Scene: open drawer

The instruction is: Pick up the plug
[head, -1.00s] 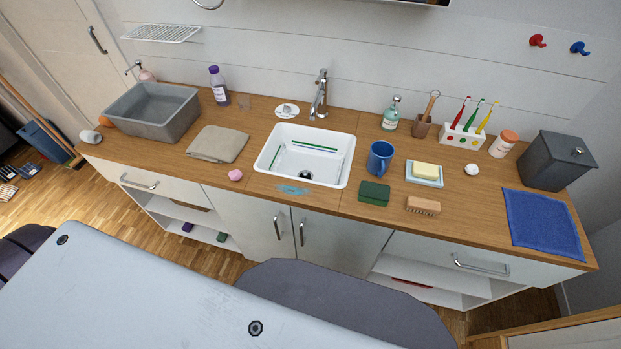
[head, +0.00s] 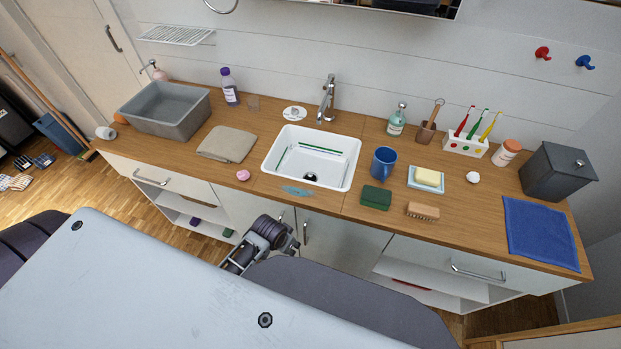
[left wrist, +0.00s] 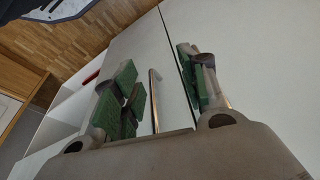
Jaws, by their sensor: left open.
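A small white disc with a grey knob (head: 294,113) lies on the counter behind the sink, left of the faucet; it looks like the plug, but it is too small to be sure. The white sink (head: 268,160) has a dark drain (head: 310,177) in its floor. My left gripper (head: 284,238) is in front of the cabinet doors, below the counter edge and apart from the disc. In the left wrist view its green-padded fingers (left wrist: 160,88) are open with nothing held, facing a cabinet door and its handle (left wrist: 154,100). My right gripper is not in view.
On the wooden counter (head: 330,205) stand a grey basin (head: 180,125), a beige cloth (head: 227,144), a blue mug (head: 383,162), a green sponge (head: 376,197) and a brush (head: 422,211). The chrome faucet (head: 326,100) rises right of the disc.

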